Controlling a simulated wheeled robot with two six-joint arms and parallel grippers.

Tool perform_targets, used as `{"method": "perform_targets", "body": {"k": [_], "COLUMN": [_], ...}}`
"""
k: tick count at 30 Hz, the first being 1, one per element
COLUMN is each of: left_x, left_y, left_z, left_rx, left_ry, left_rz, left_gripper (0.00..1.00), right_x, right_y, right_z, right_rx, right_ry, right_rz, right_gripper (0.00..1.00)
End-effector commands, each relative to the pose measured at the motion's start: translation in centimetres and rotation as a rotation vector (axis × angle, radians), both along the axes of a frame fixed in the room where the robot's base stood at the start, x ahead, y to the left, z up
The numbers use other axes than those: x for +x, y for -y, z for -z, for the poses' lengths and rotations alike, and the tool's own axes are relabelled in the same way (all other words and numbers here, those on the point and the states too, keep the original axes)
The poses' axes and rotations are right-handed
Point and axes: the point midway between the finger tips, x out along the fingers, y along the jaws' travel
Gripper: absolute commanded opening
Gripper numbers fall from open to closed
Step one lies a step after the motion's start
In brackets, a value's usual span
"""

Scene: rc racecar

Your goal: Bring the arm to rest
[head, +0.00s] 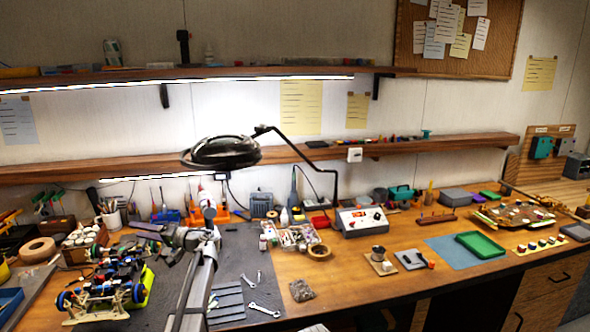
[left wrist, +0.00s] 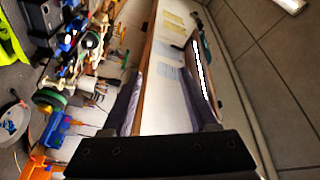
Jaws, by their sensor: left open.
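My left arm (head: 196,275) rises from the bottom of the head view, over the dark work mat (head: 232,255). My left gripper (head: 142,231) points to the left there, above the bench and behind the race car. In the left wrist view its two dark fingers (left wrist: 164,68) stand apart with nothing between them. The race car (head: 105,287), with blue parts and a yellow-green side, is at the front left of the bench, apart from the gripper. My right gripper is not in view.
A magnifier lamp (head: 222,152) hangs near my left arm. Wrenches (head: 264,310) lie on the mat to its right. Parts boxes (head: 300,237) and a power supply (head: 361,222) stand further right. A shelf (head: 440,145) runs along the wall behind.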

Motion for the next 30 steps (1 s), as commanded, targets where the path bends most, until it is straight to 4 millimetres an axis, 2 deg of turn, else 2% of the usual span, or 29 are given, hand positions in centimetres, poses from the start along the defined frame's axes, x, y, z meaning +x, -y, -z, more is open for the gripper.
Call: {"method": "perform_targets", "body": {"k": [8,14,17,20,24,30], "left_x": [-3.0,-6.4,-9.1,-12.7,-18.4,-27.1], "left_y": [3.7,8.2,11.7,16.2,23.1,32.4], "left_z": [4.1,8.8,12.1,16.0,21.1,26.2], "left_rx": [-0.154,-0.335,-0.462,-0.620,-0.850,-1.144], "left_ry": [-0.034,-0.092,-0.142,-0.217,-0.348,-0.556], "left_rz": [0.016,0.045,0.070,0.111,0.183,0.304], "left_gripper": [0.60,0.60,0.60,0.60,0.60,0.60], "right_x": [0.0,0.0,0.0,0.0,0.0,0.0], "right_y": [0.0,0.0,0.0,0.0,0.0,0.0], "right_z": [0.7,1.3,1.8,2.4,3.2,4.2], "right_rx": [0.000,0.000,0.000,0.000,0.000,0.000], "right_ry": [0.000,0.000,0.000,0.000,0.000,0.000], "right_rz": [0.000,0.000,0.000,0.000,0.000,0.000], "right_gripper": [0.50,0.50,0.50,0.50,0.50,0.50]}}
